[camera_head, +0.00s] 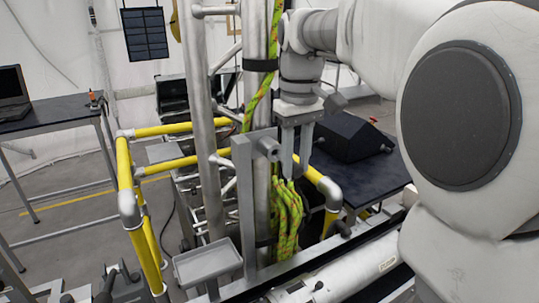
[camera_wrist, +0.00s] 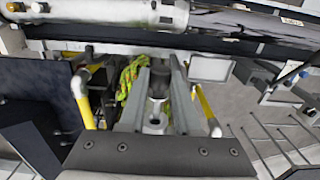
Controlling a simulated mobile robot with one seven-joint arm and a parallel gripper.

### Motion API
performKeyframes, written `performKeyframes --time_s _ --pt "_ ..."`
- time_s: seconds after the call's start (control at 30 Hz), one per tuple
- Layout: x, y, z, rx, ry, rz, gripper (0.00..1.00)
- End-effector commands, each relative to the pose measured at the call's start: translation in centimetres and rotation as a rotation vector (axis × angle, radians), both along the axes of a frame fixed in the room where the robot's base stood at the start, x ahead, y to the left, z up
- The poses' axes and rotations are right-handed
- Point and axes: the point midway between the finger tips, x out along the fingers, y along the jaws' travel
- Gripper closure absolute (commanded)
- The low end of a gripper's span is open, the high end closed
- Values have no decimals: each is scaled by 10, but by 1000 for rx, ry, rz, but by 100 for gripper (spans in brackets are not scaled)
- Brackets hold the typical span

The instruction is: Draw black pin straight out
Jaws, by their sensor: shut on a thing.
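My gripper (camera_head: 295,168) points down beside a grey upright post with a short round tube (camera_head: 267,148) on it. In the wrist view its two grey fingers (camera_wrist: 160,65) stand on either side of a dark round piece, which I take for the black pin (camera_wrist: 158,82). My gripper is shut on it. A grey fitting with a round hole (camera_wrist: 154,121) shows nearer the wrist camera, between the fingers. The head view does not show the pin clearly, as the fingers and post cover it. How far it sits in its hole cannot be seen.
A green and yellow rope (camera_head: 288,218) hangs in a bundle just below my fingers. Yellow rails (camera_head: 127,180) surround the metal tower (camera_head: 205,120). A grey tray (camera_head: 208,263) is at the lower front. A black box (camera_head: 352,138) stands on a dark table behind.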

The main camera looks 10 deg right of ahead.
Motion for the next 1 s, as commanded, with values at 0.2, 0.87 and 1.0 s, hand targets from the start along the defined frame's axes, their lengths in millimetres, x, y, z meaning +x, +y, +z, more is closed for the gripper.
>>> performKeyframes --time_s 0.2,0.87,1.0 --pt "-9 -3 0 0 0 -1 100" --pt "-18 -6 0 0 0 0 100" --pt "-18 -6 0 0 0 0 100"
